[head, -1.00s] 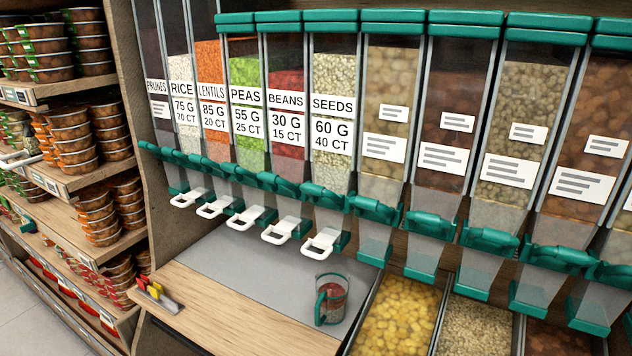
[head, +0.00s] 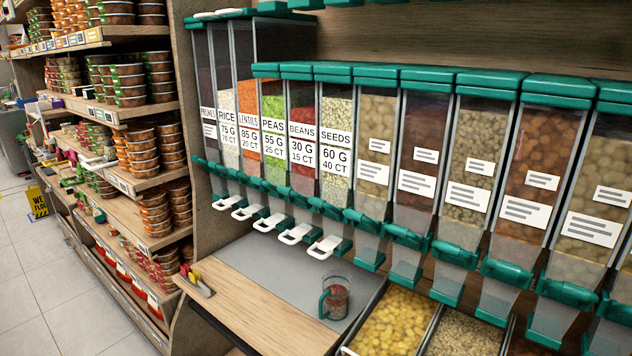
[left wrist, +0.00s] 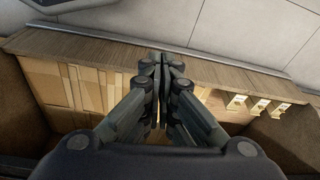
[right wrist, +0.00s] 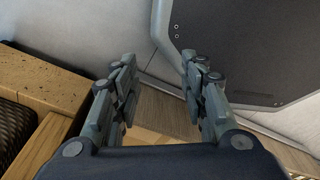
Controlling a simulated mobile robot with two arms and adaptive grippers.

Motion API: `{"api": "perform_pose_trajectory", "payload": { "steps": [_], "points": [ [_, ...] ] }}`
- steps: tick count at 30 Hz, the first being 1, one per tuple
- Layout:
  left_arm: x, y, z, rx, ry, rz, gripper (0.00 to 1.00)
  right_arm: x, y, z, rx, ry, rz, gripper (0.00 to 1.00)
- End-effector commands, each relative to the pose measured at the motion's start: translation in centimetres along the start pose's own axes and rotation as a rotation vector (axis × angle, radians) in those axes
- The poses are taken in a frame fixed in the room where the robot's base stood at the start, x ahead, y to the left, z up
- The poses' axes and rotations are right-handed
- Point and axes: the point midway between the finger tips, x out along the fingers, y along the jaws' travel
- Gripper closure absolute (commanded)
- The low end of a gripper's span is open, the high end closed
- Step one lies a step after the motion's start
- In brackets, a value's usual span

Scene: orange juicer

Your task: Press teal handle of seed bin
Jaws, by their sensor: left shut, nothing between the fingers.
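The seed bin (head: 336,180) is a clear dispenser with a teal lid and a label reading SEEDS 60 G 40 CT. Its teal handle (head: 325,209) sits at its base, above a white lever (head: 324,247). A clear cup with a teal handle (head: 335,299) stands on the grey counter mat below and holds reddish contents. My left gripper (left wrist: 161,58) is shut and empty in the left wrist view, above a wooden shelf edge. My right gripper (right wrist: 159,65) is open and empty in the right wrist view. Neither gripper shows in the head view.
A row of other bins flanks the seed bin, with beans (head: 301,160) at its left. Open trays of food (head: 390,325) lie below right. The wooden counter (head: 265,305) is mostly clear. Shelves of packed bowls (head: 130,150) stand left, beside open tiled floor (head: 60,290).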

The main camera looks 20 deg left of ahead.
Motion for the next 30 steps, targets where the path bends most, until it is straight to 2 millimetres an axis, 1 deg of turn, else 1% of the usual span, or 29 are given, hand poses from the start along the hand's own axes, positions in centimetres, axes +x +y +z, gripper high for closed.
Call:
{"api": "perform_pose_trajectory", "payload": {
  "steps": [1,5,6,8,9,11,14,15,16,18,20,21,25,30],
  "points": [
    [-2.4,-0.2,-1.6,-0.001,0.017,-0.001,1.00,-0.9,0.2,0.1,-0.001,-0.004,0.002,0.60],
    [-7.4,-0.5,-4.8,-0.002,0.050,-0.001,1.00,-2.1,0.5,0.5,-0.002,-0.012,0.005,0.60],
    [-9.1,-0.6,-5.9,-0.002,0.064,0.000,1.00,-2.4,0.5,0.5,-0.002,-0.014,0.006,0.60],
    [-11.7,-0.7,-7.5,0.001,0.088,0.001,1.00,-3.0,0.6,0.6,-0.001,-0.015,0.007,0.60],
    [-13.5,-0.8,-8.8,0.004,0.108,0.003,1.00,-3.4,0.6,0.6,-0.001,-0.016,0.007,0.60],
    [-16.4,-0.8,-10.8,0.012,0.142,0.007,1.00,-4.0,0.7,0.6,0.000,-0.017,0.008,0.60],
    [-22.1,-0.8,-15.3,0.039,0.233,0.022,1.00,-5.1,0.8,0.5,0.001,-0.017,0.008,0.60],
    [-24.9,-0.7,-18.0,0.061,0.290,0.032,1.00,-5.6,0.8,0.4,0.001,-0.017,0.009,0.60],
    [-26.3,-0.5,-19.6,0.077,0.326,0.042,1.00,-5.8,0.8,0.4,0.001,-0.017,0.009,0.60],
    [-28.5,-0.1,-22.7,0.109,0.395,0.062,1.00,-5.9,0.8,0.5,0.001,-0.018,0.009,0.60],
    [-30.2,0.1,-25.2,0.135,0.449,0.076,1.00,-6.0,0.8,0.5,0.001,-0.019,0.010,0.60],
    [-31.2,0.2,-26.8,0.150,0.484,0.085,1.00,-6.1,0.9,0.5,0.001,-0.019,0.010,0.60],
    [-34.1,0.2,-31.6,0.195,0.582,0.109,1.00,-6.3,0.9,0.5,0.001,-0.018,0.010,0.60],
    [-37.5,-0.6,-37.2,0.234,0.689,0.129,1.00,-6.4,0.9,0.5,0.001,-0.018,0.010,0.60]
  ]
}}
